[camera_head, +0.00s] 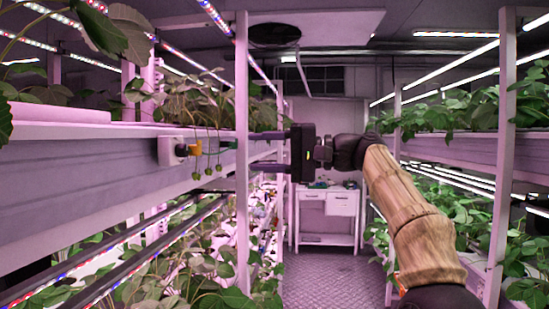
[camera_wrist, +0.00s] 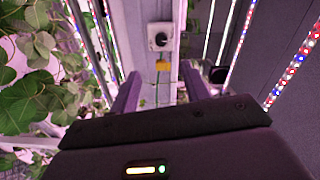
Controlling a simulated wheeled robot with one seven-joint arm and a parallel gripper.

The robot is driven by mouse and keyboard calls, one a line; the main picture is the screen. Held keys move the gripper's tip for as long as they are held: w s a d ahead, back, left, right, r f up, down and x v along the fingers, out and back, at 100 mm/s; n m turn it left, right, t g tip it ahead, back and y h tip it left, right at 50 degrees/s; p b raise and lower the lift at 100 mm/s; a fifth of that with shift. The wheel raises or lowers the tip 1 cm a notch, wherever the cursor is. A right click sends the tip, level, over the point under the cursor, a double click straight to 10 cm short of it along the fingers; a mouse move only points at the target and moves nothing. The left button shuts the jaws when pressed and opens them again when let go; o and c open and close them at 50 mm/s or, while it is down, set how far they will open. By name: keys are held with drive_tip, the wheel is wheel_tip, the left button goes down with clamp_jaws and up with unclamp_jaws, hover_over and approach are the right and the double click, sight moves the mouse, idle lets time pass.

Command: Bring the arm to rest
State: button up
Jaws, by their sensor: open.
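My arm (camera_head: 410,205) reaches up from the lower right in the head view, in a tan ribbed sleeve, and bends left at the wrist. My gripper (camera_head: 254,151) points left toward the left rack, its two fingers apart beside a white upright post. In the wrist view my gripper (camera_wrist: 158,82) shows two purple-lit fingers spread with nothing between them. Whether the fingertips touch the post cannot be told.
The left rack (camera_head: 70,190) carries plants, with a white socket box (camera_head: 170,151) and yellow clip (camera_head: 195,149) on its side. The right rack (camera_head: 455,150) stands behind my arm. A white cabinet (camera_head: 313,225) stands at the aisle's end; the floor (camera_head: 330,272) is clear.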

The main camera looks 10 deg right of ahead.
drive_tip(key=shift+v, duration=1.1)
drive_tip(key=w+a+f+m+h+p, duration=0.1)
drive_tip(key=w+a+f+m+h, duration=0.15)
drive_tip(key=f, duration=0.45)
drive_tip(key=w+a+f+m+h, duration=0.1)
drive_tip(key=w+a+f+h, duration=0.25)
drive_tip(key=f, duration=0.35)
wheel_tip(320, 180, down, 14)
drive_tip(key=s+h+p, duration=0.1)
drive_tip(key=s+h, duration=0.1)
drive_tip(key=h, duration=0.2)
drive_tip(key=s+d+f+n+g+h+p, duration=0.1)
drive_tip(key=s+d+f+n+h, duration=0.1)
drive_tip(key=s+f, duration=0.9)
drive_tip(key=s+d+f+n+g+h+p, duration=0.1)
drive_tip(key=s+d+f+h, duration=0.4)
drive_tip(key=s+f, duration=0.7)
drive_tip(key=shift+s+d+n+g, duration=0.3)
drive_tip(key=shift+s+n+g, duration=0.6)
drive_tip(key=shift+n, duration=0.25)
